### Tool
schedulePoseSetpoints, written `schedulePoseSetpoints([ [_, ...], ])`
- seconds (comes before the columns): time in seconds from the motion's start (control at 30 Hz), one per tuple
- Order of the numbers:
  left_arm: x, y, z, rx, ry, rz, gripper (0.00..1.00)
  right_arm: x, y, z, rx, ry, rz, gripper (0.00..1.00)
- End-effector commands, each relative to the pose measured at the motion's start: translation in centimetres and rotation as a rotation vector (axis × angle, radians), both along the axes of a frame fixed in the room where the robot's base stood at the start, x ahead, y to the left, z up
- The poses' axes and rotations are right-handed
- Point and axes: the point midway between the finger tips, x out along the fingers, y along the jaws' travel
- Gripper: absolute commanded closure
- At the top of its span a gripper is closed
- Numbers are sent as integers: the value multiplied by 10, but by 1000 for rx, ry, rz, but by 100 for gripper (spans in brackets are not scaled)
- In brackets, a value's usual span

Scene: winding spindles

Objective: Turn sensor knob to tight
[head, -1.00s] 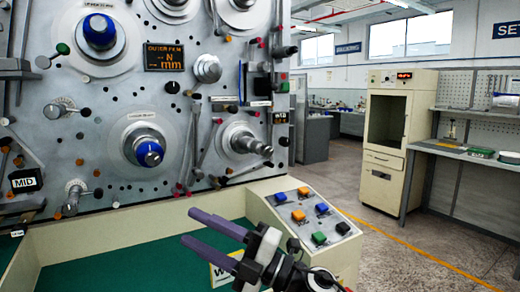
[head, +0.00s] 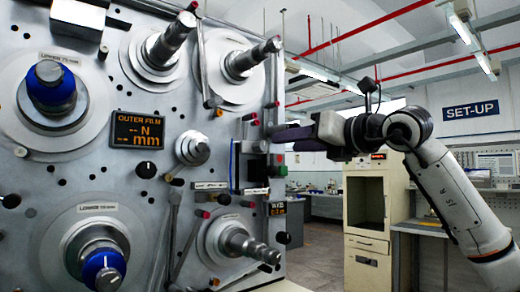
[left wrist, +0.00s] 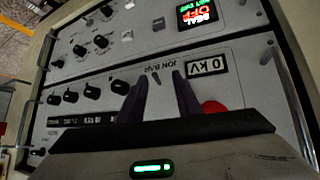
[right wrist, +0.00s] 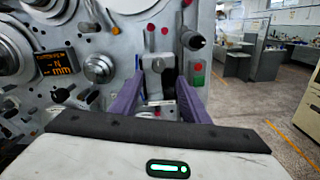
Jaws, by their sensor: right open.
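A black knob with a white mark (head: 147,169) sits on the grey machine panel just under the orange OUTER FILM display (head: 138,131). A larger silver knob (head: 193,148) is to its right. No label reading "sensor" or "tight" is legible, so I cannot tell which knob it is. My right gripper (head: 282,136) is at the panel's right edge, right of both knobs. In the right wrist view its two purple fingers (right wrist: 157,98) are apart with nothing between them. My left gripper (left wrist: 162,88) is open and empty, facing a control panel with an ION BAR label.
Silver spindles (head: 250,58) and blue-collared spindles (head: 104,268) jut from the panel. A small box with green and red buttons (head: 278,166) is near my right gripper. A cream cabinet (head: 366,215) stands behind.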

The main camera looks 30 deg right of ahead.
Motion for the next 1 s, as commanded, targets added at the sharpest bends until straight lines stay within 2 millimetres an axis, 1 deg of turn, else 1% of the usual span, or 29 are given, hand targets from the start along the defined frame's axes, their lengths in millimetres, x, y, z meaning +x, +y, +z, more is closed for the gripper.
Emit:
schedulePoseSetpoints([
  [0.17,-2,0,7,-1,5,2,69,27,4,1,1,4,5,58],
  [0.4,-8,4,9,0,19,10,69,72,8,2,1,3,6,58],
  [0.5,-7,6,12,0,15,14,69,85,9,1,1,3,6,58],
  [0.6,-8,9,12,3,19,19,69,94,9,1,1,2,7,58],
  [0.7,-10,10,10,6,24,20,69,98,10,-1,0,2,6,58],
  [0.97,-10,11,9,8,24,19,69,99,10,-1,0,2,6,58],
  [1.0,-10,11,9,7,25,18,69,99,10,-1,0,2,7,65],
])
